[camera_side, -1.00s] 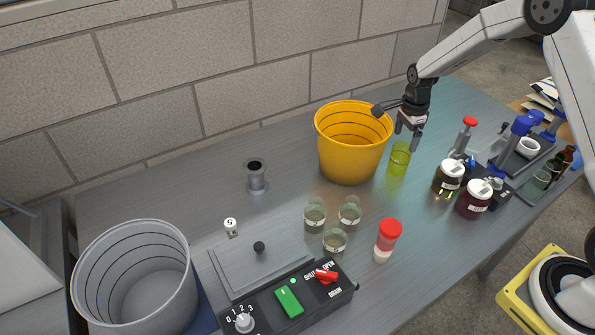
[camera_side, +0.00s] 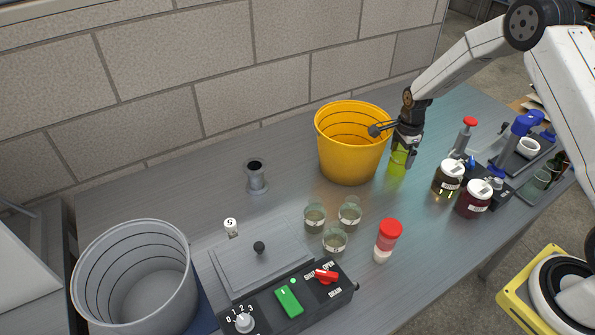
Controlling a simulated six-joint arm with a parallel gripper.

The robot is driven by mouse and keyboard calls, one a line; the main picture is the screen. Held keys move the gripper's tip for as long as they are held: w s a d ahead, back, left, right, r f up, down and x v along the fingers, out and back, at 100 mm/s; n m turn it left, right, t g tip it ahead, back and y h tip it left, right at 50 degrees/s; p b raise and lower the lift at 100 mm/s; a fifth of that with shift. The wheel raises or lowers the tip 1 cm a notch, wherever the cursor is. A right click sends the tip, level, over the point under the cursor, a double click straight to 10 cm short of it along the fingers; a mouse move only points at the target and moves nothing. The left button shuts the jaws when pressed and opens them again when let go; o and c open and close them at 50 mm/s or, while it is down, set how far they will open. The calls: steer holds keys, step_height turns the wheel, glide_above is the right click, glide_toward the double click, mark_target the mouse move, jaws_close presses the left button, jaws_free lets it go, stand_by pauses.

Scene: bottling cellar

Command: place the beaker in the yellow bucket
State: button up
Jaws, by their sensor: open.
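The beaker looks to be the yellow-green see-through vessel (camera_side: 397,166), upright on the table just right of the yellow bucket (camera_side: 347,162). The bucket stands upright near the wall, and its visible inside looks empty. My gripper (camera_side: 403,157) points down over the beaker, with its open fingers at the upper part of the beaker. The fingers hide part of the beaker's rim, and I cannot tell whether they touch it.
Jars (camera_side: 449,178) and a rack with a blue clamp (camera_side: 518,135) stand to the right. Several small glasses (camera_side: 349,211) and a red-capped container (camera_side: 387,240) stand in front. A grey bucket (camera_side: 135,280) and a control box (camera_side: 285,300) are at front left. The table's left rear is mostly clear.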

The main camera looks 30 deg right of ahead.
steer(key=shift+c, duration=0.2)
steer(key=c, duration=1.1)
steer(key=shift+r, duration=0.15)
steer(key=shift+r, duration=0.4)
steer(key=shift+s+a+r, duration=0.55)
steer(key=shift+s+r, duration=1.45)
steer(key=shift+s, duration=0.25)
steer(key=shift+s+a+r, duration=0.5)
steer(key=shift+s+r, duration=1.45)
steer(key=shift+s, duration=0.35)
steer(key=shift+s+a+r, duration=0.55)
steer(key=shift+s+r, duration=1.45)
steer(key=shift+s, duration=0.25)
